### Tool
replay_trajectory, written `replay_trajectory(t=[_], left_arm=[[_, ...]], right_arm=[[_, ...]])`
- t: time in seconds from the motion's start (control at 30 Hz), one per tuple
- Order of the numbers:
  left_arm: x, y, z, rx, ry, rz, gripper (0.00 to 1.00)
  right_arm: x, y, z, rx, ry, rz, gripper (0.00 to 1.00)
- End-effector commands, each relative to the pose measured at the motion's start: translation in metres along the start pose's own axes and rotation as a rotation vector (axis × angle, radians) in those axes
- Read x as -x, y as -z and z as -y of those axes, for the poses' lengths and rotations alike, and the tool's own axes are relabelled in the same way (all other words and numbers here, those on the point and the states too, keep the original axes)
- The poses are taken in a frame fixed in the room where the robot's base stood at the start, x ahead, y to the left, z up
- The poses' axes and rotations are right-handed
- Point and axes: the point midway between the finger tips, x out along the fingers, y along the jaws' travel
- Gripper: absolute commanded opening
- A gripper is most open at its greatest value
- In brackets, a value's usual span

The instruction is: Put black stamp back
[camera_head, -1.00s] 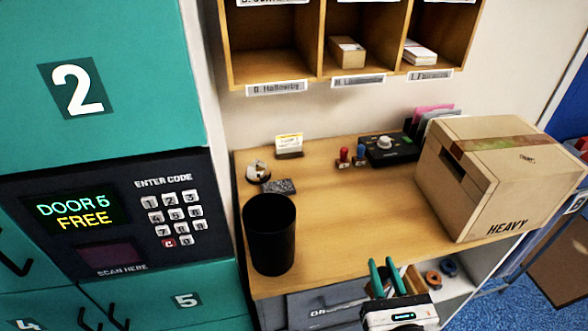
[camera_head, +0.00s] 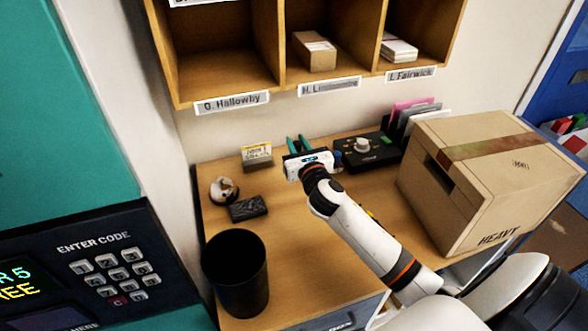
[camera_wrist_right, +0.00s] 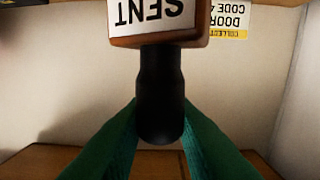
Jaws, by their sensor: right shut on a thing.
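The black stamp (camera_wrist_right: 160,85) has a black handle and a brown base with a "SENT" label, which reads upside down in the right wrist view. My right gripper (camera_wrist_right: 160,118) is shut on its handle with green fingers on both sides. In the head view, my right gripper (camera_head: 298,145) is near the back of the desk, between the yellow-and-white card (camera_head: 257,156) and the black device. The held stamp is hidden there behind the gripper. A bit of a blue stamp (camera_head: 337,157) shows just right of the gripper. My left gripper is out of view.
A black device with a knob (camera_head: 362,147) and a large carton marked HEAVY (camera_head: 480,185) stand to the right. A black bin (camera_head: 236,270), a dark block (camera_head: 248,208) and a small round item (camera_head: 223,190) are at left. Wooden pigeonholes (camera_head: 280,60) hang above.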

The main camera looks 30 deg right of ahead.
Motion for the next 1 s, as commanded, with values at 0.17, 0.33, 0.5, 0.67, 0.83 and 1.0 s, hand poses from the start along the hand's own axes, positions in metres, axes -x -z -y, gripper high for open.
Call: replay_trajectory(t=[0.17,0.33,0.5,0.67,0.83,1.0], left_arm=[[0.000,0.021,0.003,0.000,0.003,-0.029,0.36],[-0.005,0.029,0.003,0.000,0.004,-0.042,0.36],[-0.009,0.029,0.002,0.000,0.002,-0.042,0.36],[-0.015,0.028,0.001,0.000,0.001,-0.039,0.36],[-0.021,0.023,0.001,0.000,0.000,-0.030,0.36],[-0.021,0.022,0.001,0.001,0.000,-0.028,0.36]], right_arm=[[-0.018,0.006,-0.015,-0.010,-0.032,-0.001,0.09],[-0.018,-0.025,-0.015,-0.016,-0.036,0.005,0.09],[-0.019,-0.046,-0.015,-0.014,-0.035,0.001,0.09],[-0.018,-0.067,-0.014,-0.015,-0.034,0.002,0.09],[-0.019,-0.088,-0.014,-0.013,-0.033,0.000,0.09],[-0.019,-0.090,-0.014,-0.010,-0.032,-0.001,0.09]])
